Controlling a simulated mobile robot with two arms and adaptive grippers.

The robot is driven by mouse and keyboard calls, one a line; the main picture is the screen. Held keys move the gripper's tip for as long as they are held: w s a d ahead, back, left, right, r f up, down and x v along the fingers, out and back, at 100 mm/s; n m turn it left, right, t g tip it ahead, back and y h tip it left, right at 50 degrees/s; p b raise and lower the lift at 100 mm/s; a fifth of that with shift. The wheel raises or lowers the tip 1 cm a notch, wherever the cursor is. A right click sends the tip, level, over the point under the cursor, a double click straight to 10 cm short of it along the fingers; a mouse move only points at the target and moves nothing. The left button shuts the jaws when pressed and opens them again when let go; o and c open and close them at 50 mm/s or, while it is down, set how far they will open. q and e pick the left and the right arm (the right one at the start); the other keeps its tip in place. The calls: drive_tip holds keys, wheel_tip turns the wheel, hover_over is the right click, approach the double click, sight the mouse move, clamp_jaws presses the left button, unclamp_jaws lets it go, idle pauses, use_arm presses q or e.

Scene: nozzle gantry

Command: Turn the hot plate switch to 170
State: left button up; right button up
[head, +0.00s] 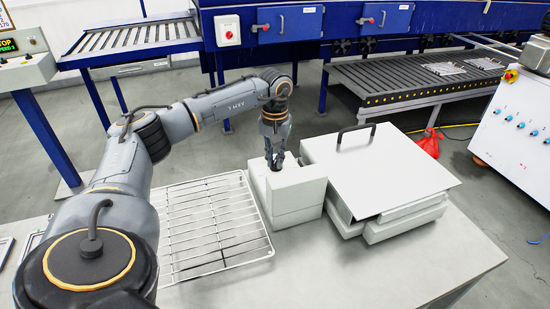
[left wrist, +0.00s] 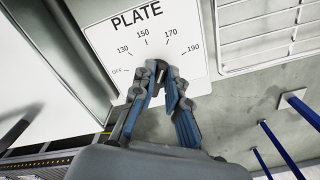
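The hot plate (head: 388,168) is a pale box with a flat lid and a dark handle on the bench. Its switch sits on the pale control block (head: 298,189) beside it. In the left wrist view the dial face (left wrist: 100,40) reads PLATE, with OFF, 130, 150, 170 and 190 in an arc. My left gripper (head: 275,164) points down at the top of this block. In the left wrist view its narrowed fingers (left wrist: 161,80) meet at the dial's centre and appear shut on the switch. They hide the switch, so its pointer setting cannot be read. My right gripper is out of view.
A wire rack (head: 215,222) lies on the bench (head: 375,270) left of the block, under my left arm. The bench's front right part is clear. Blue conveyor equipment (head: 270,25) stands behind, and a white cabinet (head: 520,125) is at the right.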

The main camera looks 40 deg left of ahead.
sight(275, 162)
use_arm(q)
drive_tip(key=shift+o, duration=1.2)
wheel_tip(275, 162, up, 12)
